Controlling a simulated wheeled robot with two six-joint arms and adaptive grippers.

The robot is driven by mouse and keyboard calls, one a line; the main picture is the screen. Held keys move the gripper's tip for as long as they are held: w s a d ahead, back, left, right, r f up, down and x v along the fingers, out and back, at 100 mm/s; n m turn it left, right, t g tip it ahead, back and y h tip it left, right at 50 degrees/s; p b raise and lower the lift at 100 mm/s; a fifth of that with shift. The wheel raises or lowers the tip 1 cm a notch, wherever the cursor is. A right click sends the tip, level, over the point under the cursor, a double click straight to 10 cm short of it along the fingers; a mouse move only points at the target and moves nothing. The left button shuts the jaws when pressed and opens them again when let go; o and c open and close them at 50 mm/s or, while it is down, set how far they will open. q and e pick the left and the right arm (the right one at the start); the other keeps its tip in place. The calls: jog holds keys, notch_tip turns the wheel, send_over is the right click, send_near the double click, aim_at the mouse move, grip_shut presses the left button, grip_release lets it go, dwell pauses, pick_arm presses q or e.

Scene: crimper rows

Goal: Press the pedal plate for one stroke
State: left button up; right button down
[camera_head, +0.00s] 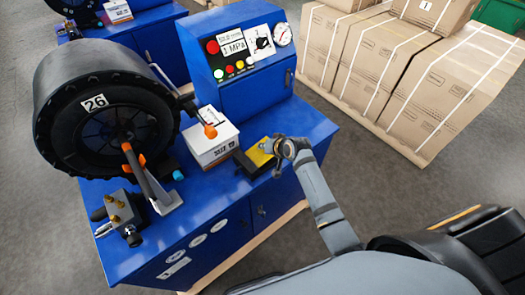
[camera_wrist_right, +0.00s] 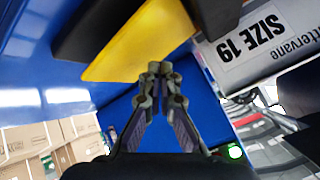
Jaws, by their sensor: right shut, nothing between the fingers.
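The pedal plate (camera_head: 259,154) is yellow on a black base and sits on the blue bench top, right of the white box. It also shows as a yellow slab across the top of the right wrist view (camera_wrist_right: 140,45). My right gripper (camera_head: 276,147) is at the plate's right end in the head view. In the right wrist view its fingertips (camera_wrist_right: 158,70) are together and empty, close to the plate's edge. I cannot tell whether they touch it. My left gripper is not in view.
A white box (camera_head: 212,142) stands beside the pedal. A blue control panel (camera_head: 238,62) with a gauge rises behind it. A large black crimper drum (camera_head: 100,105) marked 26 is at the left. Strapped cartons (camera_head: 395,75) on a pallet stand across the floor at right.

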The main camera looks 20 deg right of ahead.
aim_at(262, 154)
jog(key=shift+f, duration=0.2)
jog(key=shift+f, duration=0.25)
jog(key=shift+d+f+b, duration=0.15)
jog(key=shift+f+b, duration=0.35)
jog(key=shift+f, duration=0.45)
dwell(0.7)
dwell(0.3)
jog(key=shift+r+p, duration=1.3)
jog(key=shift+p, duration=0.05)
jog(key=r+p, duration=0.3)
jog(key=shift+a, duration=0.25)
jog(key=shift+s+a+r+p, duration=0.15)
jog(key=shift+r+p, duration=0.5)
jog(key=shift+r, duration=0.45)
